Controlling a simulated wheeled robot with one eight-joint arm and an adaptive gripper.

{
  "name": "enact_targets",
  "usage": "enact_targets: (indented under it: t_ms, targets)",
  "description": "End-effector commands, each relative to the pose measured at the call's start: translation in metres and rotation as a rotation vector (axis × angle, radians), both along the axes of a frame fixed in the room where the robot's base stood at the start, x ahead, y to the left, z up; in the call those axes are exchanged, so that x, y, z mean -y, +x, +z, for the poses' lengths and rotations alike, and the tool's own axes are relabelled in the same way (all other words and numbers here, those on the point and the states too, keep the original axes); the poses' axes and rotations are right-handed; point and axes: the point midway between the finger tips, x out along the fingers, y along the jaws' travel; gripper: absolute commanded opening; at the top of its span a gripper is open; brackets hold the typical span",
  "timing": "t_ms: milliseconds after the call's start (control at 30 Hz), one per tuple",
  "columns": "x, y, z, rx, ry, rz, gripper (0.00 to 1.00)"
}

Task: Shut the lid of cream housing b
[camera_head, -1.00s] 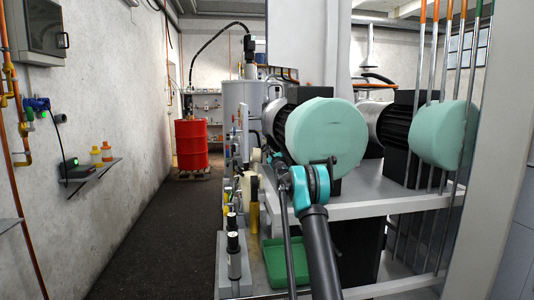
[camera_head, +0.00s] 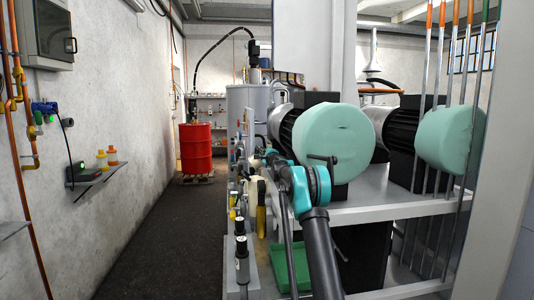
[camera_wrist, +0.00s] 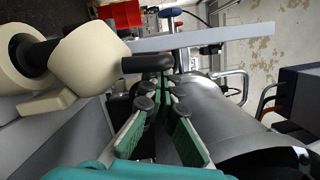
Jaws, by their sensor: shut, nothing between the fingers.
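A cream housing (camera_wrist: 88,52) fills the upper left of the wrist view, with a rounded body and a dark bar (camera_wrist: 148,63) sticking out to the right. A second cream part (camera_wrist: 14,72) lies at the left edge. I cannot tell which is housing b, or how far its lid stands open. Cream parts (camera_head: 256,188) show small in the head view, partly hidden by my arm. My gripper (camera_wrist: 163,88) is shut and empty, its green-padded fingertips together just below the dark bar. I cannot tell whether they touch it.
A grey metal cylinder (camera_wrist: 220,112) lies close to the right of my fingers. A pale flat bar (camera_wrist: 205,38) crosses above them. The aisle floor (camera_head: 165,235) is clear.

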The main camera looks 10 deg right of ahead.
Motion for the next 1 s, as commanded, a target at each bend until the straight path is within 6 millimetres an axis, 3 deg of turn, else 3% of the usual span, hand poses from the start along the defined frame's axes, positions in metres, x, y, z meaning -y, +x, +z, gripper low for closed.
enact_targets:
  t_ms: [300, 600, 1000]
  targets:
    - [-0.034, 0.0, -0.004, 0.0, -0.29, 0.002, 0.0]
    - [-0.053, 0.0, -0.013, -0.001, -0.599, 0.001, 0.0]
    - [-0.063, 0.0, -0.019, 0.0, -0.719, 0.001, 0.0]
